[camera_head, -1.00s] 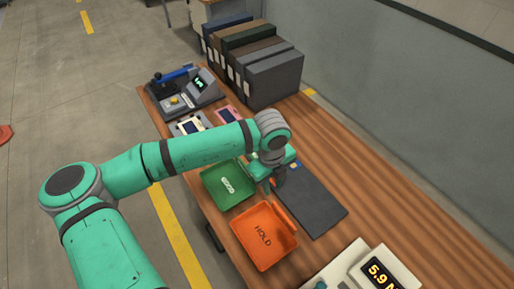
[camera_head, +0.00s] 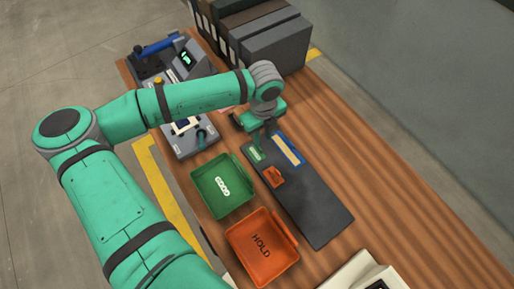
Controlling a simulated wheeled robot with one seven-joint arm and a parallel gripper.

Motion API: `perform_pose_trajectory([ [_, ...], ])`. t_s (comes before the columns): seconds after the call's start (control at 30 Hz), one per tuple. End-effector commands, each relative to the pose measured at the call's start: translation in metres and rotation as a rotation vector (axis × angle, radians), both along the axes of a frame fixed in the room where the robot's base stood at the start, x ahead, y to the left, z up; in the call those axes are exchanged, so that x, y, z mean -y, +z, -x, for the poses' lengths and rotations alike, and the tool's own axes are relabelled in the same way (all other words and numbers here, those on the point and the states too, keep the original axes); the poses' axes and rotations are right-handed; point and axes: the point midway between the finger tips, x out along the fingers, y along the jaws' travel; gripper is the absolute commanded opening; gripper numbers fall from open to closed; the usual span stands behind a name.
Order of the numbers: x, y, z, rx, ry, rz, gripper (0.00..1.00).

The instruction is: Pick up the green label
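A small green label (camera_head: 257,154) lies at the far left end of a dark mat (camera_head: 322,218) on the wooden table. My gripper (camera_head: 270,136) points down just beyond the green label, close to it in the picture. The fingers are small and dark, so I cannot tell whether they are open or touch anything. A small orange piece (camera_head: 273,177) lies on the mat nearer the camera. A blue and tan strip (camera_head: 287,149) lies right of the green label.
A green tray (camera_head: 208,196) and an orange tray (camera_head: 247,264) marked HOLD stand left of the mat. Grey devices (camera_head: 188,68) stand at the far left, and upright binders (camera_head: 268,45) at the back. A pale device is at the bottom edge. The table right of the mat is clear.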

Motion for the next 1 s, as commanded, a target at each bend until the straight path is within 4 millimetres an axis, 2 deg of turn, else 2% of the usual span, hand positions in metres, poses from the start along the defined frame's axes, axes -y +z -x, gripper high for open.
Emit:
perform_pose_trajectory([
  [0.1, 0.000, -0.014, 0.000, 0.000, 0.000, 0.000, 0.27],
  [0.33, -0.002, -0.029, 0.000, 0.001, 0.002, -0.001, 0.27],
  [0.6, 0.000, -0.065, 0.001, 0.001, -0.008, -0.001, 0.27],
  [0.73, 0.000, -0.072, 0.001, 0.001, -0.007, -0.001, 0.27],
  [0.93, -0.002, -0.072, 0.001, 0.001, -0.003, 0.000, 0.27],
  [0.97, -0.002, -0.072, 0.001, 0.001, -0.003, 0.000, 0.25],
  [1.0, -0.003, -0.072, 0.001, 0.001, -0.002, 0.000, 0.15],
])
